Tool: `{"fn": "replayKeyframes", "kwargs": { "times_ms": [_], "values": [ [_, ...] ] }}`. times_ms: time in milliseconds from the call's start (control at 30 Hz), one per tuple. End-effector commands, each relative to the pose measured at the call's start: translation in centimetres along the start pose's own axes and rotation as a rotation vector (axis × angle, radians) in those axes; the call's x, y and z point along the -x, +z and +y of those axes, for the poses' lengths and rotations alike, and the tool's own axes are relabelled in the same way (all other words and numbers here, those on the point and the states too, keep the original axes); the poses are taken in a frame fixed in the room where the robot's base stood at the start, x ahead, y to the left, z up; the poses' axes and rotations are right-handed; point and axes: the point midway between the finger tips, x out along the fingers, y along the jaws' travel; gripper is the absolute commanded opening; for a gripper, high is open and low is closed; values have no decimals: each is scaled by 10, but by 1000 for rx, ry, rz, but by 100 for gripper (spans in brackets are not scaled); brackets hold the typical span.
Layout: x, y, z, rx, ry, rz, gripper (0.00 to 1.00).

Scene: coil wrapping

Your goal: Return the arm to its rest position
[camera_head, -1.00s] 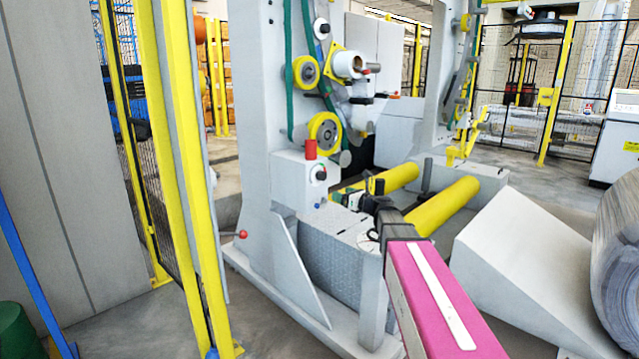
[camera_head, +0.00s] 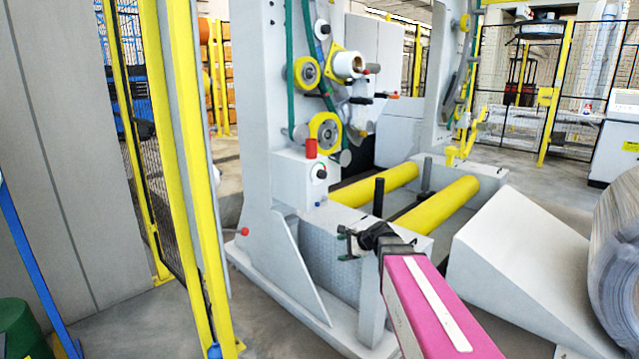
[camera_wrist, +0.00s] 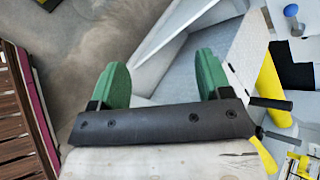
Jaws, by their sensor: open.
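My gripper (camera_head: 347,243) is in front of the grey wrapping machine (camera_head: 258,130), at the end of my magenta arm, near the near end of the yellow rollers. In the wrist view my gripper (camera_wrist: 160,85) shows two green fingers spread wide apart with nothing between them. Beyond the fingers are the concrete floor and a grey slanted panel of the machine (camera_wrist: 200,35).
Two yellow rollers (camera_head: 437,204) lie in the machine's bed, with a dark upright post (camera_head: 378,197) by them. A grey wedge ramp (camera_head: 525,260) and a large coil (camera_head: 615,255) stand at right. A yellow fence post (camera_head: 180,150) stands at left.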

Motion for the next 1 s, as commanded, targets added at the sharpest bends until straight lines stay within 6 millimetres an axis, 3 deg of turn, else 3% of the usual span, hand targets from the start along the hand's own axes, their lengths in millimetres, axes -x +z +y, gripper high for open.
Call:
{"fn": "replayKeyframes", "kwargs": {
  "times_ms": [33, 200, 300, 433, 633, 1000],
  "values": [
    [3, -2, 29, 113, 77, 37, 72],
    [17, -24, 112, 526, 378, 123, 72],
    [33, -36, 155, 748, 569, 136, 72],
    [56, -50, 197, 979, 793, 116, 72],
    [80, -62, 226, 1163, 993, 72, 72],
    [82, -64, 229, 1190, 1024, 63, 72]
  ]
}}
